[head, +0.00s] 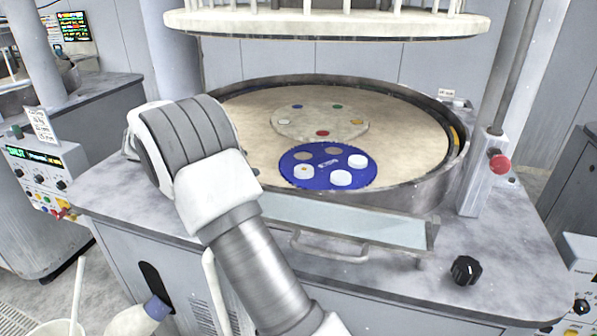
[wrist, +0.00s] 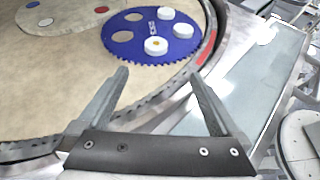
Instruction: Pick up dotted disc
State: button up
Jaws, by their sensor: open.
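The dotted disc is a white disc with a small yellowish dot on top, at the left front of the blue toothed carrier (head: 322,163). It shows in the head view (head: 303,172) and the wrist view (wrist: 155,47). Two plain white discs (head: 341,178) (head: 357,161) sit on the same carrier, which also has two empty holes. In the wrist view my gripper (wrist: 158,75) is open and empty. Its fingers are apart, with the dotted disc beyond the tips, roughly between them in the picture. In the head view my arm hides the fingers.
The round tan platen (head: 400,115) has a raised metal rim (head: 415,188). A pale carrier (head: 290,122) with coloured spots lies behind the blue one. A large upper plate (head: 330,24) hangs above. A post with a red button (head: 499,163) stands at right.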

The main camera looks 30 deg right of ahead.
send_near(305, 169)
jog(key=shift+n, duration=0.3)
jog(key=x, duration=0.8)
jog(key=shift+w+f, duration=0.1)
jog(key=shift+f, duration=0.05)
jog(key=c, duration=1.4)
jog(key=shift+c, duration=0.4)
